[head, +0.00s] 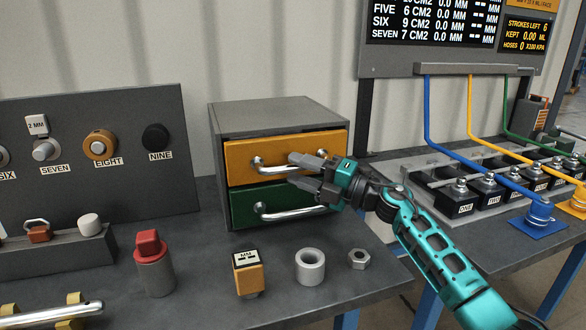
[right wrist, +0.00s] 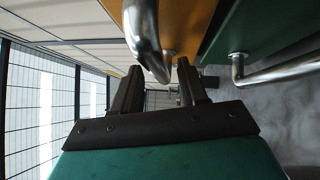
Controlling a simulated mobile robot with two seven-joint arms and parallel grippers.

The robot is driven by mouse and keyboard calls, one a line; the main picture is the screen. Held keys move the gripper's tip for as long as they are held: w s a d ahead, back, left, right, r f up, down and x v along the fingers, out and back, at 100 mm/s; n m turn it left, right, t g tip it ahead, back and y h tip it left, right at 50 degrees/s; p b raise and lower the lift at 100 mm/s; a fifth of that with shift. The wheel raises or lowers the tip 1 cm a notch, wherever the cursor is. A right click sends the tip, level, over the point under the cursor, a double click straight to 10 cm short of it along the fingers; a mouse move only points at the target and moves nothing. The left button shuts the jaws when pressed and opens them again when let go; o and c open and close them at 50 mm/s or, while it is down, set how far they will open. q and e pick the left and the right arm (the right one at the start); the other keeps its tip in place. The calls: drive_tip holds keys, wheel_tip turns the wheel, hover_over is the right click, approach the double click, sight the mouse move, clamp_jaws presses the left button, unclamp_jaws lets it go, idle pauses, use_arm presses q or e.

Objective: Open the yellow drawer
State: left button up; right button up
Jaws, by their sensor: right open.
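The yellow drawer (head: 240,157) is the upper drawer of a grey cabinet (head: 280,112), and its front looks flush with the cabinet. Its silver bar handle (head: 268,167) runs across the front; its right part is hidden behind my gripper. My right gripper (head: 292,171) is open at the handle, one finger above the other. In the right wrist view the handle (right wrist: 143,35) reaches down to the gap between the fingertips (right wrist: 160,78), beside the yellow drawer front (right wrist: 185,18). I cannot tell whether the fingers touch it. My left gripper is not in view.
A green drawer (head: 241,207) with its own bar handle (head: 290,213) sits just below. A red-capped cylinder (head: 155,270), a yellow block (head: 248,275), a grey ring (head: 310,268) and a nut (head: 359,259) stand on the table in front of the cabinet.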

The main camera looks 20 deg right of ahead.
drive_tip(key=shift+x, duration=1.05)
clamp_jaws()
